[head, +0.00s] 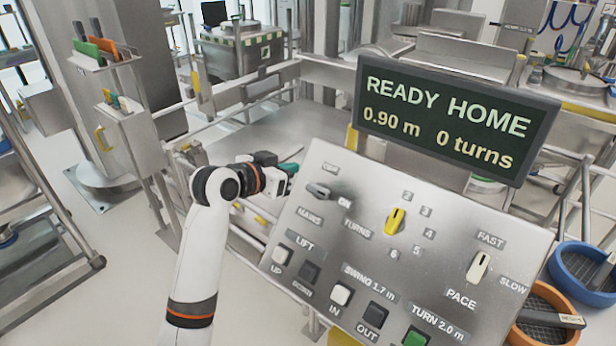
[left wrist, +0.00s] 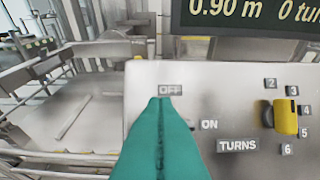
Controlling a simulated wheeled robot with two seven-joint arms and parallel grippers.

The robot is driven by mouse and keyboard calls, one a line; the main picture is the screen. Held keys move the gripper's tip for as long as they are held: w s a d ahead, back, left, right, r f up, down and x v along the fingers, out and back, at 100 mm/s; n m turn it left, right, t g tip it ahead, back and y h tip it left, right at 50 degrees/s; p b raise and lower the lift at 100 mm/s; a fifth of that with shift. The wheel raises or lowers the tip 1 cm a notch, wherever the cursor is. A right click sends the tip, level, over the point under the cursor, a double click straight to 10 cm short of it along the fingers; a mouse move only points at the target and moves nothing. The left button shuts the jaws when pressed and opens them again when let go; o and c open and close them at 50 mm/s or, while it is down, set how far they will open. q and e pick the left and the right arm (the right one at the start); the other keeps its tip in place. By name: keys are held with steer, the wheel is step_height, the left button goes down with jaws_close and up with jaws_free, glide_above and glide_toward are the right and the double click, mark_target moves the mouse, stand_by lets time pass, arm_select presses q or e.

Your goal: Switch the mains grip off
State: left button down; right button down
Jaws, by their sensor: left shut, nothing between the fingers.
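The mains grip (head: 318,190) is a grey knob at the upper left of the sloped control panel (head: 385,270). Its MAINS label is below it, and OFF and ON labels stand at its upper and lower right. Its long side seems to lie toward ON. My left gripper (head: 290,168) is just left of and above the grip, apart from it in the head view. Its teal fingers are shut and empty. In the left wrist view the fingers (left wrist: 163,130) reach up to just below the OFF label and hide the grip. My right gripper is not in view.
A yellow turns knob (head: 395,221) and a white pace lever (head: 479,266) sit farther right on the panel. Several push buttons, one green (head: 416,337), line its lower part. A display (head: 455,115) above reads READY HOME, 0.90 m, 0 turns. Metal rails stand behind the panel.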

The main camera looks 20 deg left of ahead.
arm_select(q)
steer(key=shift+s+d, duration=0.1)
steer(key=p, duration=0.3)
glide_above(308, 189)
steer(key=w, duration=0.3)
steer(key=f, duration=0.1)
steer(key=d+f, duration=0.1)
steer(key=f, duration=0.1)
steer(key=shift+s+f, duration=0.15)
steer(key=shift+f, duration=0.05)
steer(key=s+f+p, duration=0.1)
steer(key=s+a+f+p, duration=0.1)
steer(key=shift+f, duration=0.3)
steer(key=shift+s+f, duration=0.3)
steer(key=shift+s, duration=0.05)
steer(key=shift+w, duration=0.1)
steer(key=shift+f, duration=0.1)
steer(key=shift+w, duration=0.1)
